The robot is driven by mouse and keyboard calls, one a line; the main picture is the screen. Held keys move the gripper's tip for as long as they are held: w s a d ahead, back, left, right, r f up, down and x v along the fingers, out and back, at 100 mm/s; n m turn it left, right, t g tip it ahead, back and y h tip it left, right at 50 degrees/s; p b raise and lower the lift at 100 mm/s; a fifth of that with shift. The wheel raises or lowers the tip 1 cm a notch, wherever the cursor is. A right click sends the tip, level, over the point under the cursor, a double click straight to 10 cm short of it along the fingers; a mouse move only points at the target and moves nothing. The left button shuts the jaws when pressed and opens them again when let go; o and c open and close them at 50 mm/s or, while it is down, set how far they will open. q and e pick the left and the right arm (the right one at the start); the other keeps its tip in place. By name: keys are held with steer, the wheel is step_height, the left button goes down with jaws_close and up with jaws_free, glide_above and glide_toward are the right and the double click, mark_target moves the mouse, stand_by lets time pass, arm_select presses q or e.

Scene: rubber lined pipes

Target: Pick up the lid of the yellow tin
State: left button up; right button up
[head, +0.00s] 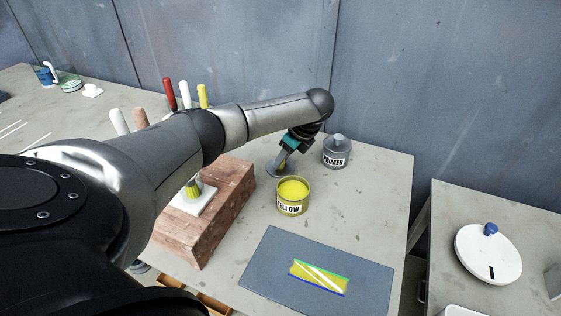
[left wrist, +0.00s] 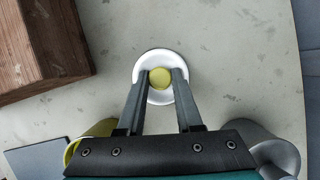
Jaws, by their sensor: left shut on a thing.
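The yellow tin (head: 291,207) stands open on the table, with yellow paint showing inside and a "YELLOW" label on its front. Part of it shows at the lower left of the left wrist view (left wrist: 86,138). Its lid, a pale round disc (left wrist: 155,58) with a yellow knob (left wrist: 160,78), is behind the tin and slightly left in the head view. My left gripper (head: 283,163) points down with its fingers shut on the knob. I cannot tell whether the lid touches the table. My right gripper is not in view.
A grey primer tin (head: 336,153) stands close to the right of my left gripper. A brown wooden block (head: 223,208) is to the left, bearing a white piece. A dark panel with a painted patch (head: 260,275) lies in front. A side table (head: 450,213) is at right.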

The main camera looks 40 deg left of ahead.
arm_select(q)
jaws_close()
